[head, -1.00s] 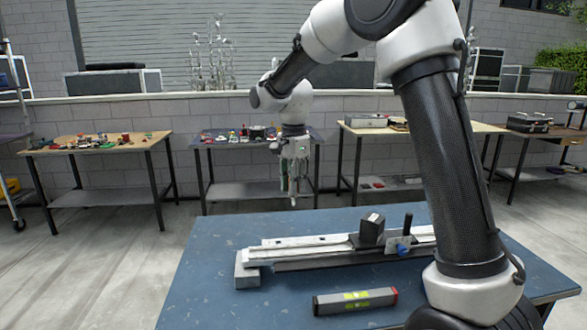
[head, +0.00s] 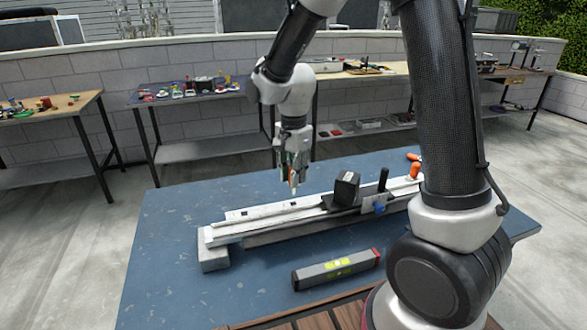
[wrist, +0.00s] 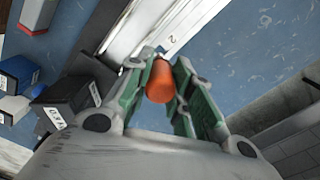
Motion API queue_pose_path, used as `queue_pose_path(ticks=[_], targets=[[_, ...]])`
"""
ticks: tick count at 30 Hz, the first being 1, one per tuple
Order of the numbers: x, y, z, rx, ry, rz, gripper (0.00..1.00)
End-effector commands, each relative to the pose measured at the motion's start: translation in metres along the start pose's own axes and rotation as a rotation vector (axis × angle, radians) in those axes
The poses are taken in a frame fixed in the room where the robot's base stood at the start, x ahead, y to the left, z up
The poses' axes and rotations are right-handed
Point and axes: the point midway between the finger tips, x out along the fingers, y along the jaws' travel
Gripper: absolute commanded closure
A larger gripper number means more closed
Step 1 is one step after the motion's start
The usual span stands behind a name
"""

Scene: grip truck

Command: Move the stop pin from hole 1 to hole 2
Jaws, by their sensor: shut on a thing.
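The stop pin (wrist: 160,82) shows an orange end between my gripper's green fingers in the wrist view. My gripper (head: 292,183) is shut on it and points down just above or behind the pale rail (head: 270,211) in the head view. The pin's lower part is hidden in the wrist view. A label reading 2 (wrist: 173,40) shows on the rail just past the pin. I cannot tell whether the pin's tip touches the rail or a hole. Small dark marks (head: 237,213) lie along the rail's top.
Orange-handled items (head: 415,169) lie beyond. A grey level (head: 337,269) lies in front on the blue table (head: 165,265). The table's left part is clear.

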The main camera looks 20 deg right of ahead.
Motion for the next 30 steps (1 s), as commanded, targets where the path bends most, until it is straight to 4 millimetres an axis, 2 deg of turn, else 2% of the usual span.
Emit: queue_pose_path(ticks=[30], targets=[[0.054, 0.0, 0.0, 0.0, 0.0, 0.0, 1.0]])
